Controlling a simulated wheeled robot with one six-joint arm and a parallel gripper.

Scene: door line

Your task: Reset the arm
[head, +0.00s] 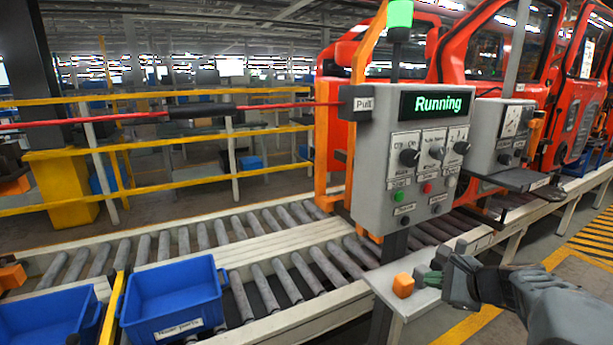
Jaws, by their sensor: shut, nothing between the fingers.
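My gripper (436,279) is at the lower right, low over the small grey shelf (400,311) under the control panel. Its fingers look dark and close together, with nothing seen between them. My arm comes in from the lower right corner.
The grey control panel (416,205) stands above the shelf, its display reading "Running" under a green lamp (400,14). A red pull cord (255,107) runs left from it. Red doors (490,60) line the back right.

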